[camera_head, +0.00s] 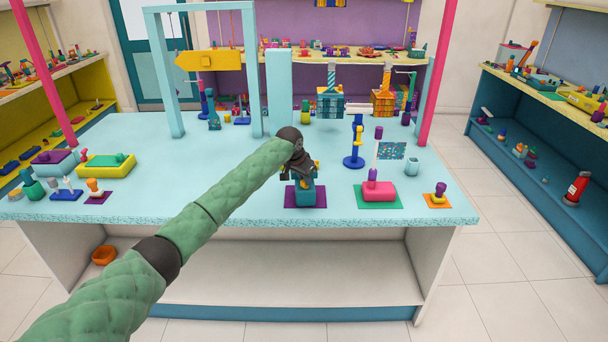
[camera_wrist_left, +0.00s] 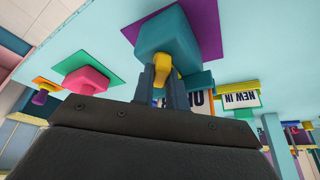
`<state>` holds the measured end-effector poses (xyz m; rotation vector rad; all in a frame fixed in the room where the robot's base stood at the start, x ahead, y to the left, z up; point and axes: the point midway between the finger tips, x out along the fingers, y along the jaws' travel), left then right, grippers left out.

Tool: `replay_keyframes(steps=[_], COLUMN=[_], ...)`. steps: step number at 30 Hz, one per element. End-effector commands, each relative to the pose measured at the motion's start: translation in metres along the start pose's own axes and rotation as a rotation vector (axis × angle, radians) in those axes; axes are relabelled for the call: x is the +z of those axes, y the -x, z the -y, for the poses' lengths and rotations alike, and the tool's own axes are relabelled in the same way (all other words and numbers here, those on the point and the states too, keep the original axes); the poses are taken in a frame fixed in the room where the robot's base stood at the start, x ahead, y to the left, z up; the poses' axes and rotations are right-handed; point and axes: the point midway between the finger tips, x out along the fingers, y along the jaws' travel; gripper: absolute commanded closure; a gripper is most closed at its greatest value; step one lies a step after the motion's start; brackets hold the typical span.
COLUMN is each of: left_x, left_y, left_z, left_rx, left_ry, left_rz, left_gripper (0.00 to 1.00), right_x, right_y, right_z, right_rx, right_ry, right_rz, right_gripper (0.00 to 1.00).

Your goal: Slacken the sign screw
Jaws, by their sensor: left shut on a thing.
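In the left wrist view the gripper's fingers (camera_wrist_left: 168,88) are shut on a yellow screw (camera_wrist_left: 162,67) that sticks out of the teal block (camera_wrist_left: 167,38). A white sign with dark letters (camera_wrist_left: 196,98) shows partly behind the fingers; the rest of it is hidden. The gripper covers most of the screw in the head view. My right gripper is not in view.
A pink block with a flag (camera_head: 378,192) stands on a green mat to the right. A blue stand (camera_head: 354,160) is just behind. A light-blue frame (camera_head: 172,80) and a yellow arrow sign (camera_head: 208,60) are at the back left.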

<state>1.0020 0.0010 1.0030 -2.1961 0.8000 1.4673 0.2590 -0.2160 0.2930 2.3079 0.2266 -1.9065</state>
Motion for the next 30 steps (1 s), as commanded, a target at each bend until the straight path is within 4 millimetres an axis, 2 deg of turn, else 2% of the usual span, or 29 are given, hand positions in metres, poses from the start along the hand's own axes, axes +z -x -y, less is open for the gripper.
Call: replay_keyframes(steps=[6,12,18,30], left_x=[-0.002,-0.001,-0.002,-0.001], left_y=[0.003,0.002,0.001,0.000], left_z=[-0.003,-0.004,-0.003,-0.003], left_rx=[-0.075,-0.135,-0.179,-0.219], left_ry=[0.185,0.332,0.433,0.528], left_rz=[0.000,0.001,0.000,0.001], left_gripper=[1.00,1.00,1.00,1.00], right_x=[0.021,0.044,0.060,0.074], right_y=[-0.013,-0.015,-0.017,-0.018], right_z=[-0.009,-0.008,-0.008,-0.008], right_rx=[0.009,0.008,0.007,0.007], right_ry=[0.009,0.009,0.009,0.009], right_rz=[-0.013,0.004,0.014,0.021], right_gripper=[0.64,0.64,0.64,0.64])
